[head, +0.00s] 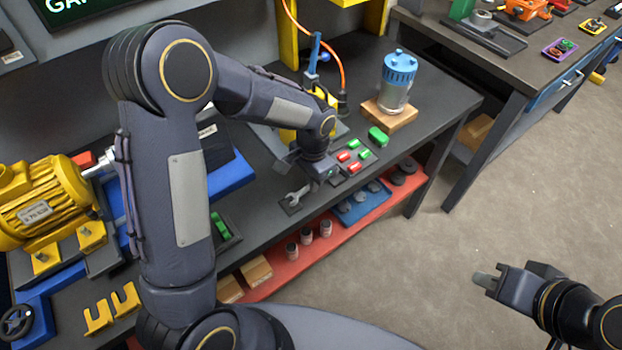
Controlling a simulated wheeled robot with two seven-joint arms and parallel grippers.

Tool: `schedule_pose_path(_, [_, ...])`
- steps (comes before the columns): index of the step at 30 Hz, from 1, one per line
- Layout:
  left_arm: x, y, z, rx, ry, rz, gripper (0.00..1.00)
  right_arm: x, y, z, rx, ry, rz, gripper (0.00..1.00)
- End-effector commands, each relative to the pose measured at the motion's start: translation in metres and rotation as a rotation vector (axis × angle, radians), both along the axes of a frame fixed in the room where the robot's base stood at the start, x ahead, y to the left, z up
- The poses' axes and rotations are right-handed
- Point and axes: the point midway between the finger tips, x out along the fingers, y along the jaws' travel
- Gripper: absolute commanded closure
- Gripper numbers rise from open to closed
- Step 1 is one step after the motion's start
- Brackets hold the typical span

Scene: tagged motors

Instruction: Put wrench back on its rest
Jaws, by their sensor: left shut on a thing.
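The grey wrench (295,196) shows at the front edge of the dark workbench, with its open-jawed end toward the lower left. My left gripper (310,176) points down over the bench and is shut on the wrench's other end, which the gripper hides. A small dark plate (287,208) shows under the wrench's open end and looks like its rest. I cannot tell whether the wrench touches it. My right gripper (484,280) is over the floor at lower right, away from the bench; its fingertips overlap, so its opening is unclear.
Red and green pieces (354,168) lie right of my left gripper. A blue-topped motor (398,80) stands on a wooden block behind them. A yellow motor (45,203) is at left. A lower shelf (340,228) holds several parts. My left arm hides part of the bench.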

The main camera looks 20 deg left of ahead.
Motion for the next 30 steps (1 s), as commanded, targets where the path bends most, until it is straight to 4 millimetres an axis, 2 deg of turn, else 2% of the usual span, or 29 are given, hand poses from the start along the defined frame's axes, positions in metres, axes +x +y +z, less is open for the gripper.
schedule_pose_path(26, [0.000,0.000,-0.012,0.000,0.000,0.000,1.00,0.000,0.000,-0.011,0.000,0.000,0.000,1.00])
schedule_pose_path(27, [0.000,0.000,-0.012,0.000,0.000,0.000,0.87,0.000,0.000,-0.011,0.000,0.000,0.000,1.00])
schedule_pose_path(30, [0.000,0.000,-0.012,0.000,0.000,0.000,0.74,0.000,0.000,-0.011,0.000,0.000,0.000,1.00])
